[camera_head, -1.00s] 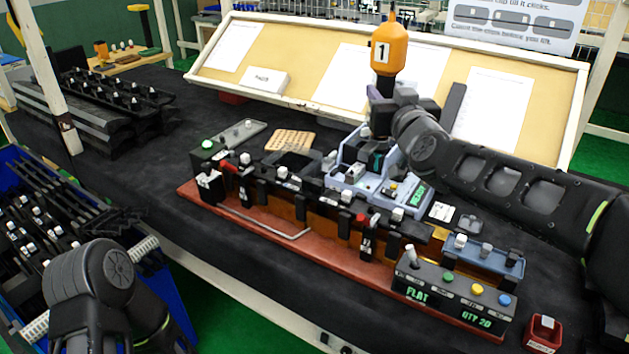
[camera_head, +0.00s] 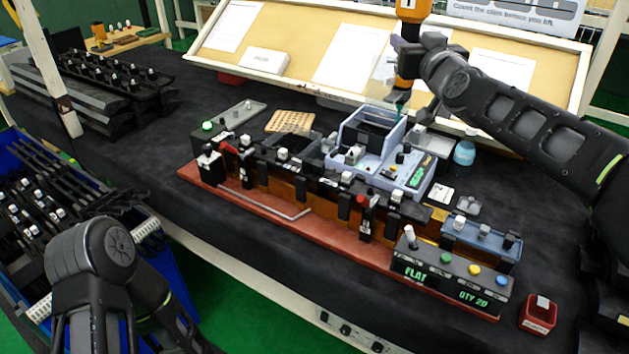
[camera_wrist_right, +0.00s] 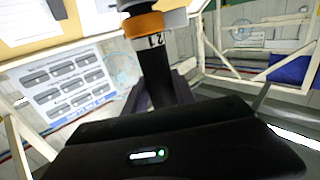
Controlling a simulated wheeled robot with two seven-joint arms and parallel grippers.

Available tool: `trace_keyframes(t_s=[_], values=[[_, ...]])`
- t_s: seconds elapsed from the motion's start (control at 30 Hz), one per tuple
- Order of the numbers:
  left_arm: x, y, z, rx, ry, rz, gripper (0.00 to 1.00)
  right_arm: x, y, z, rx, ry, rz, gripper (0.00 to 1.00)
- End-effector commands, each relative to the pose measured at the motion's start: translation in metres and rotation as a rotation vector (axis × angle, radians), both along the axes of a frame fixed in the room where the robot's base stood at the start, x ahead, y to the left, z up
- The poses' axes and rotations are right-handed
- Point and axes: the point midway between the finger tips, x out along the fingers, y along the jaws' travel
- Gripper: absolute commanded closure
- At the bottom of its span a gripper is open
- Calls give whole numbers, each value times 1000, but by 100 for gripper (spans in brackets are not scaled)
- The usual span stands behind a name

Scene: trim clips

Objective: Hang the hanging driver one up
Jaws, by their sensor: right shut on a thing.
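The hanging driver one (camera_head: 411,10) is orange with a white label at its upper part, which the top edge of the head view cuts off. My right gripper (camera_head: 408,62) is shut on its dark lower body and holds it roughly upright, in the air above the blue-grey device on the bench. In the right wrist view the driver's orange band and dark shaft (camera_wrist_right: 160,75) stand beyond the dark gripper body. The place where the driver hangs cannot be made out. My left arm shows at the lower left; its fingertips are not visible.
Below the driver stands the blue-grey device (camera_head: 418,179) with a green display. A red-based fixture (camera_head: 270,210) with clips runs along the bench's front, with a button box (camera_head: 452,280) at its right end. A tilted board (camera_head: 300,45) stands behind. A blue bin (camera_head: 165,265) is at left.

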Motion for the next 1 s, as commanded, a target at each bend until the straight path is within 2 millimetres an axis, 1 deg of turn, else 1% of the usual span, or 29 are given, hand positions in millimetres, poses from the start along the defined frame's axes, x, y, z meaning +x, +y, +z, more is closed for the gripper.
trace_keyframes(t_s=[0.03,0.17,0.2,0.23,0.33,0.5,0.97,1.0], values=[[0,0,-13,0,0,0,51,3,-5,-6,0,-2,-2,100],[0,0,-25,0,0,0,51,9,-16,-5,0,-1,-3,100],[0,0,-9,0,1,1,51,9,-14,9,0,-1,0,100],[0,0,-4,0,0,1,51,8,-13,13,0,0,0,100],[0,0,2,0,-1,-1,51,8,-13,18,0,0,0,100],[0,0,5,0,0,0,51,8,-13,21,0,0,0,100],[0,0,4,0,0,0,51,8,-13,20,0,1,0,100],[0,0,4,0,0,0,51,8,-13,20,0,1,0,67]])
